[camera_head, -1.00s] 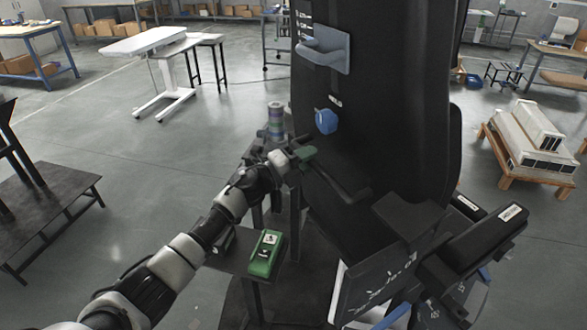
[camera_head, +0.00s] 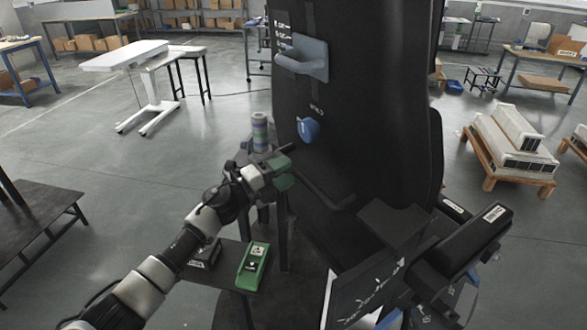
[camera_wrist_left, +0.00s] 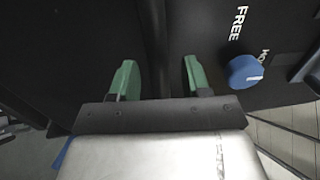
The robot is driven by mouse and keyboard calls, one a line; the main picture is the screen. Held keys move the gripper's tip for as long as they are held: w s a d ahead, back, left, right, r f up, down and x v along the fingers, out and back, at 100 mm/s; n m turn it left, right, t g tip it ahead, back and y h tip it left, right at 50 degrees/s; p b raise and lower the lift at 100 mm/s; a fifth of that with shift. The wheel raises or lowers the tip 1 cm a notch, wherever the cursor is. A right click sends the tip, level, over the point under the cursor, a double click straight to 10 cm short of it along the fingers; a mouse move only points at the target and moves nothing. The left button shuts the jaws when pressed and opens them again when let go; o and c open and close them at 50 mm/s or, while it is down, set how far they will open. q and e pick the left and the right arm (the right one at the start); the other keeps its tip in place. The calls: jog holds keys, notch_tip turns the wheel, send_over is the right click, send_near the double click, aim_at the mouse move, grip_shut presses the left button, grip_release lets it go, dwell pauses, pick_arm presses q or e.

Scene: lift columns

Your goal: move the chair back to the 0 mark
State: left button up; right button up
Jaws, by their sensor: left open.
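The tall black chair (camera_head: 365,110) stands upright in the middle of the head view. It carries a grey-blue handle (camera_head: 304,58) beside a column of white marks, too small to read. Below is a blue knob (camera_head: 307,129) labelled HOLD; the wrist view shows the knob (camera_wrist_left: 245,70) with FREE and part of HOLD, its white line pointing right. My left gripper (camera_head: 284,170) is low and left of the knob. In the wrist view its green fingers (camera_wrist_left: 160,78) are apart, with a dark vertical bar of the chair between them; contact cannot be told. My right gripper is not seen.
A low dark stand holds a green device (camera_head: 254,266) and a dark box (camera_head: 204,252) under my left arm. A striped cylinder (camera_head: 260,132) stands behind the gripper. A pallet with white units (camera_head: 513,150) is at right. Floor at left is mostly open.

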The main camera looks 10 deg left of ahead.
pick_arm(q)
jog(key=b+v, duration=0.1)
jog(key=v, duration=0.6)
jog(key=shift+s+a+b, duration=0.2)
jog(key=shift+b, duration=0.15)
